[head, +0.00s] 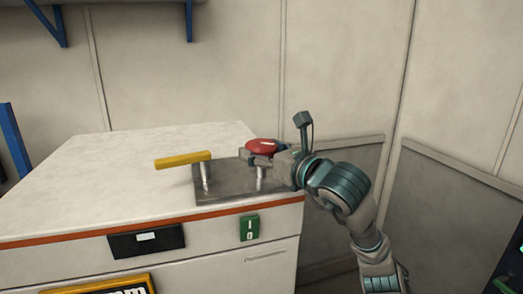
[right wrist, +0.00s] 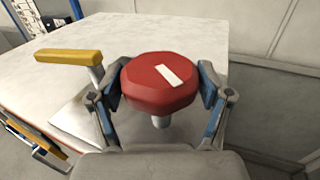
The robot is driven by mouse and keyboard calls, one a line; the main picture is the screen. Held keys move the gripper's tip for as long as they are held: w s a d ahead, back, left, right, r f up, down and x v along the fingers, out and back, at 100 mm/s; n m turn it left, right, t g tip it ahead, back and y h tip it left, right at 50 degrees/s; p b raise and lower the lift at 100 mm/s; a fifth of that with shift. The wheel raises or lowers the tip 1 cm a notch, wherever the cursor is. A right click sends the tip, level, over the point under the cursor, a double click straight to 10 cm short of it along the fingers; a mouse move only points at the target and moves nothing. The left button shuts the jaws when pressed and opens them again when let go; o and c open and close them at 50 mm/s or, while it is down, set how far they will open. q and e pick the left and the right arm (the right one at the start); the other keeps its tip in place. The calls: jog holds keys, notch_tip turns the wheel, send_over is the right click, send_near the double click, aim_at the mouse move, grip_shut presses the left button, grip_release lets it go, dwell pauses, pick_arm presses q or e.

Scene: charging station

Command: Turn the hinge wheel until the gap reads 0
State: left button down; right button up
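The red hinge wheel (head: 262,146) sits on a short metal post on a grey metal plate (head: 225,187) on top of the white cabinet. In the right wrist view the wheel (right wrist: 160,84) is faceted and has a white mark on its top. My right gripper (head: 264,154) comes in from the right at wheel height. Its blue-padded fingers (right wrist: 160,92) lie on both sides of the wheel and appear to press against its rim. A yellow-framed display (head: 125,287) is cut off at the bottom edge; only part of "mm" shows, so the gap reading is hidden. My left gripper is out of view.
A yellow handle (head: 183,159) on a metal post stands left of the wheel and also shows in the right wrist view (right wrist: 68,56). The cabinet front has a black panel (head: 146,241) and a green switch (head: 249,227). The white cabinet top (head: 100,185) is clear at the left.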

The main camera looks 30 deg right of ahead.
jog(key=shift+o, duration=0.9)
jog(key=shift+d, duration=0.15)
jog(key=s+d, duration=0.2)
jog(key=s, duration=0.9)
jog(key=shift+s, duration=0.3)
jog(key=shift+f, duration=0.1)
